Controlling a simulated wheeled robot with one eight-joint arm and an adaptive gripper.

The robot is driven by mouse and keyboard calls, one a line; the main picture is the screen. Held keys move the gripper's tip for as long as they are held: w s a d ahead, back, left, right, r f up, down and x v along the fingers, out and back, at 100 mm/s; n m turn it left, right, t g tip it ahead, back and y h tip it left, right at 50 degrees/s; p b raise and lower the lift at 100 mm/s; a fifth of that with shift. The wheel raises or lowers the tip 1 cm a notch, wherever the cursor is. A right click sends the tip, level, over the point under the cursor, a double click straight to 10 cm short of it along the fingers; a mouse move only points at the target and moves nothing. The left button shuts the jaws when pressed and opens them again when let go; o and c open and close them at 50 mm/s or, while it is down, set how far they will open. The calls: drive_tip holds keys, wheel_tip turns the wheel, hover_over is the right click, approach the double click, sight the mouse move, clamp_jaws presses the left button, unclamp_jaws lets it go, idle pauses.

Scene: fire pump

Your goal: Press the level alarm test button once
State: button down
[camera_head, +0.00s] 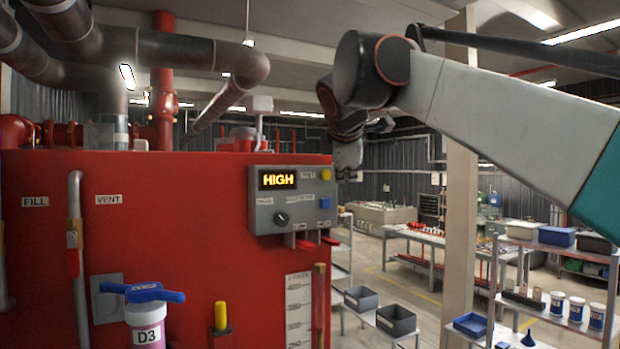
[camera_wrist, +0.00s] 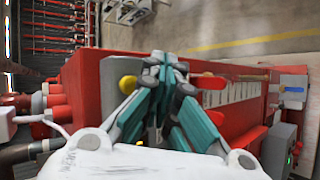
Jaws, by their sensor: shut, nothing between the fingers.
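The grey alarm panel (camera_head: 289,199) is on the red tank's upper right front in the head view. Its display (camera_head: 277,180) is lit and reads HIGH. A yellow button (camera_head: 325,175) sits at its upper right, a blue button (camera_head: 325,203) below it and a black knob (camera_head: 281,218) at lower left. The small labels are too blurred to read surely. My gripper (camera_wrist: 165,62) is shut and empty in the wrist view, with a yellow round part (camera_wrist: 127,84) left of its fingers. In the head view my arm's end hangs right of the panel, apart from the buttons in the picture.
The red tank (camera_head: 180,245) fills the left, with vent pipes above. A blue-handled D3 container (camera_head: 147,322) and a yellow-handled valve (camera_head: 221,316) stand low in front. Red tabs (camera_head: 303,240) jut below the panel. Shelves with bins (camera_head: 375,308) and a pillar (camera_head: 460,220) are at right.

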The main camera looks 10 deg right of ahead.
drive_tip(key=shift+s+d, duration=0.2)
drive_tip(key=shift+s, duration=0.4)
drive_tip(key=shift+s+d, duration=0.2)
drive_tip(key=shift+s, duration=0.35)
drive_tip(key=shift+w, duration=0.1)
drive_tip(key=shift+f, duration=0.1)
